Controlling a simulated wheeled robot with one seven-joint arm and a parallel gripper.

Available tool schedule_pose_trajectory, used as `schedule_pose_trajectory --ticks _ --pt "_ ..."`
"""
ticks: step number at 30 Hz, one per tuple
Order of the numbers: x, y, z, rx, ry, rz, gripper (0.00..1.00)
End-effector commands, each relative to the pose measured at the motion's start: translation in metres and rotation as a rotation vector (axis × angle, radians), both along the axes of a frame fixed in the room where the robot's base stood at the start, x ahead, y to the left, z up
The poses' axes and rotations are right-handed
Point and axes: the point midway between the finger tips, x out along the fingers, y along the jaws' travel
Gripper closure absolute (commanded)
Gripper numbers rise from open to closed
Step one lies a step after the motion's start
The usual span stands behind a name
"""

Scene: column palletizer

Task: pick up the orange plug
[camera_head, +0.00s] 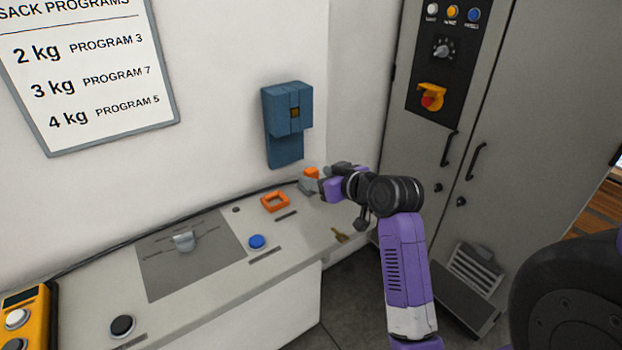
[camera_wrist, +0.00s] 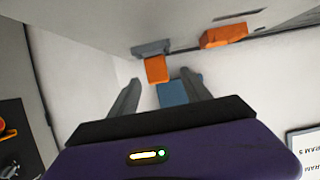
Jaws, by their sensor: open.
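An orange block (camera_head: 311,172), which looks like the plug, stands with a grey piece (camera_head: 307,186) at the far right end of the bench. In the wrist view the orange plug (camera_wrist: 157,69) shows beyond the fingertips, with the grey piece (camera_wrist: 151,48) beside it. My gripper (camera_head: 324,188) is close to it on the right in the head view. In the wrist view my gripper (camera_wrist: 162,79) is open, the plug lining up between its fingers. Nothing is held, and I cannot tell the remaining gap. The fingertips are hard to make out in the head view.
A blue wall box (camera_head: 286,123) hangs behind the plug. A grey cabinet (camera_head: 520,130) stands right.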

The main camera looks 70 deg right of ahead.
Motion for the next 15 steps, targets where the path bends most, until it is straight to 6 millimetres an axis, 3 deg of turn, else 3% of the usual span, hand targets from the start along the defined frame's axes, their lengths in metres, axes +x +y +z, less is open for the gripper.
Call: schedule_pose_trajectory --ticks 9,15 --pt "0.029 -0.022 -0.016 0.0 0.0 -0.001 0.44" --pt "0.032 -0.024 -0.018 -0.001 0.0 -0.002 0.44"
